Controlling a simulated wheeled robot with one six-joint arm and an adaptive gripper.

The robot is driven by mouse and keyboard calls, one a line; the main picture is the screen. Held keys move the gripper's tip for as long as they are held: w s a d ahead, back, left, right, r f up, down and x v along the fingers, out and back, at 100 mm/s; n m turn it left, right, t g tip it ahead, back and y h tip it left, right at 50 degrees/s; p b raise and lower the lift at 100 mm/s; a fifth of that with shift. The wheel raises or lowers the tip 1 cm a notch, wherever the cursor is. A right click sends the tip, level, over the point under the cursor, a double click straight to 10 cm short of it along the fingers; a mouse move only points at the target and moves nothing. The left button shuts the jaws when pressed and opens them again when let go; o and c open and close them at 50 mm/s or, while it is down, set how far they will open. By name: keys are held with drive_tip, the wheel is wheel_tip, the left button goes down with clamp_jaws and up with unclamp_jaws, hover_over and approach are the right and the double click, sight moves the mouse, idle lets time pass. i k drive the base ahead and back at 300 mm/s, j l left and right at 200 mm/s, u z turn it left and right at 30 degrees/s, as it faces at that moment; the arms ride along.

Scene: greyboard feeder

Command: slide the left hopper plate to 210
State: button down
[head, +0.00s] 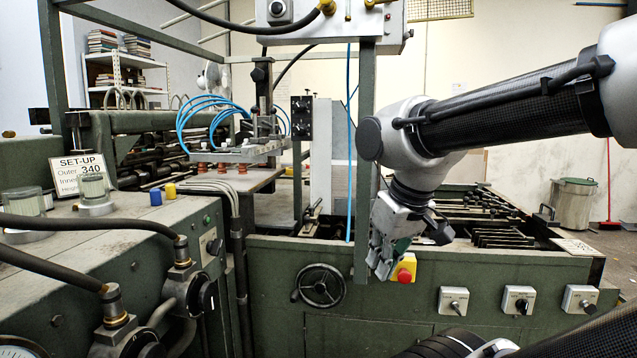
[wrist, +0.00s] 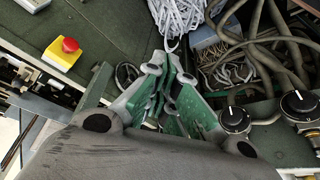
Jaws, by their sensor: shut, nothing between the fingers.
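My gripper (head: 382,258) is shut and empty. It points down in front of the feeder's right part, just left of the red stop button. In the wrist view its closed fingers (wrist: 171,52) have nothing between them. A pale upright plate (head: 321,150) stands over the feeder, left of my arm and behind a green post. I cannot tell for sure whether it is the left hopper plate. My gripper is apart from it, lower and to its right. No scale with a readable 210 shows.
A red button on a yellow box (head: 404,268) is close to my gripper and shows in the wrist view (wrist: 68,45). A green post (head: 363,190) stands just left of my arm. A handwheel (head: 321,285) is on the front panel. A set-up card (head: 77,174) reads 340.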

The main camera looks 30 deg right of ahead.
sight(320, 149)
drive_tip(key=i+l+u, duration=0.1)
drive_tip(key=i+l, duration=0.25)
drive_tip(key=i+l+u, duration=0.15)
drive_tip(key=i+l, duration=0.15)
drive_tip(key=l, duration=0.25)
